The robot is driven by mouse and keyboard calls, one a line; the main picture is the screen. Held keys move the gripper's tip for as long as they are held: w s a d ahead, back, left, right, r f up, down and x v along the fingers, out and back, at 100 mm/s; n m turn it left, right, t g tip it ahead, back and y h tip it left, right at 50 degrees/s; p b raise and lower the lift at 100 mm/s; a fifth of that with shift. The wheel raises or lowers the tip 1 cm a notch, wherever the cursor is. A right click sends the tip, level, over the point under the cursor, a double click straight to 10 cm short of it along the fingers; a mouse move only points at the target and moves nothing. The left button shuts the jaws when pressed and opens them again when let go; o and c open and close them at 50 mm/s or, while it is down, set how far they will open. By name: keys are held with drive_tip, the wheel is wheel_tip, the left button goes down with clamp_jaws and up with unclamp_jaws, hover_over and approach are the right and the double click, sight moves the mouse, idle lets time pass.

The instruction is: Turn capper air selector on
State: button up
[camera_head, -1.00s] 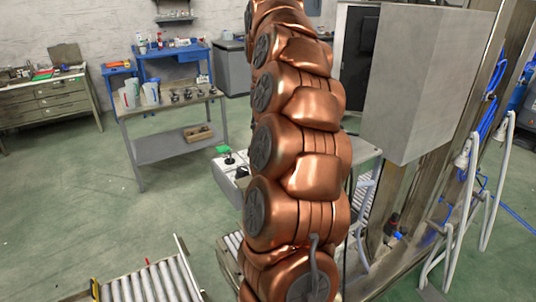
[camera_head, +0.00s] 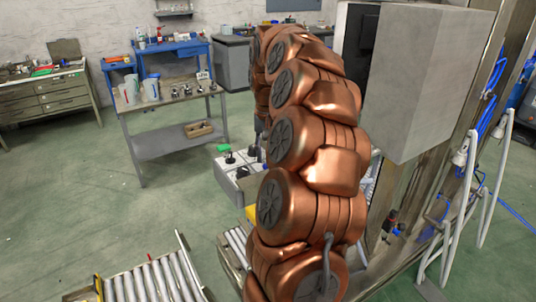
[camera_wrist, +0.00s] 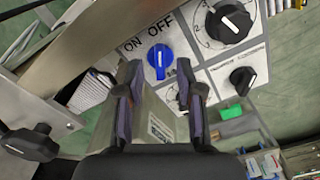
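In the wrist view a blue selector knob (camera_wrist: 160,58) with a white pointer line sits on a light panel (camera_wrist: 194,40) beside the words ON and OFF. The line runs nearly upright in the picture, with OFF above it and ON at its upper left. My gripper (camera_wrist: 158,76) is open and empty. Its two fingertips are apart, left and right of the knob's lower part in the picture; I see no contact. In the head view my copper arm hides the knob and most of the gripper.
A green button (camera_wrist: 231,112) is lower right. A black star knob (camera_wrist: 32,142) is at left. In the head view a roller conveyor (camera_head: 155,282) stands in front.

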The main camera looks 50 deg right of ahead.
drive_tip(key=shift+f, duration=0.65)
clamp_jaws()
